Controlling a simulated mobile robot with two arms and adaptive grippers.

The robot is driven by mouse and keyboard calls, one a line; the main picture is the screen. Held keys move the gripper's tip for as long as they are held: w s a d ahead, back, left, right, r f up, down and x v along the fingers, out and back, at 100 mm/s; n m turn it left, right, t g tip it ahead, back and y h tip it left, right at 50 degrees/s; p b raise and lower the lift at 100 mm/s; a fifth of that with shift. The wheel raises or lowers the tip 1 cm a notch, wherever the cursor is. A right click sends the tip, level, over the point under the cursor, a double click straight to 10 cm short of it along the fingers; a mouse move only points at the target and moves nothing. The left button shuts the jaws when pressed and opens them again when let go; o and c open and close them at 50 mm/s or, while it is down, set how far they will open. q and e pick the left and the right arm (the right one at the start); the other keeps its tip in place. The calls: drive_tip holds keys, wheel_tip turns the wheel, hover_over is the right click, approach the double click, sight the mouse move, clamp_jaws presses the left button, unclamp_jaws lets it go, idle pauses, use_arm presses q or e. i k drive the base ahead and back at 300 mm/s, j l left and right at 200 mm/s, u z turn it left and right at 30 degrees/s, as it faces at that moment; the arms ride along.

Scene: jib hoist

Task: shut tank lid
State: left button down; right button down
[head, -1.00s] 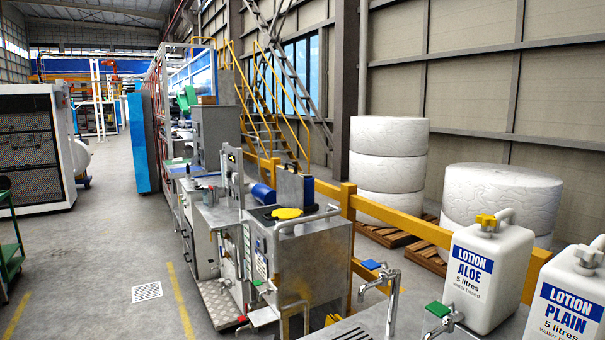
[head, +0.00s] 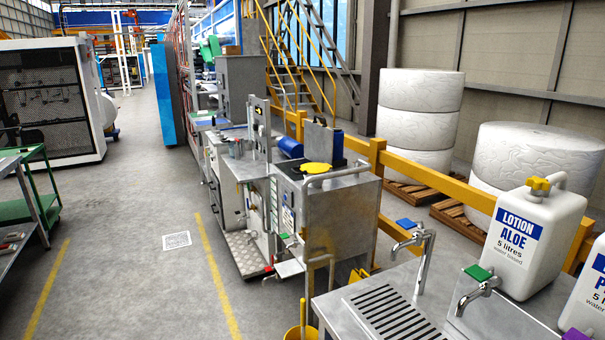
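A steel tank (head: 345,215) stands in the middle of the head view, beside the yellow rail. A grey plate that looks like its lid (head: 321,138) stands upright at the back of the tank's top. A yellow item (head: 317,168) lies on the dark area of the top, in front of that plate. Whether the tank's opening is under it cannot be told. Neither of my grippers shows in the head view.
A steel bench with a drain grate (head: 395,315), taps and a white lotion jug (head: 535,240) fills the lower right. A yellow bucket (head: 300,333) stands by it. Green-framed shelving (head: 40,190) is at left. The grey floor between yellow lines is clear.

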sight(319, 139)
drive_tip(key=i+j+u, duration=0.4)
drive_tip(key=i, duration=0.5)
drive_tip(key=i+u, duration=0.35)
drive_tip(key=i, duration=0.5)
drive_tip(key=i+z, duration=0.3)
drive_tip(key=i, duration=0.2)
drive_tip(key=i+j+z, duration=0.3)
drive_tip(key=i, duration=0.2)
drive_tip(key=i+j+z, duration=0.25)
drive_tip(key=i, duration=0.2)
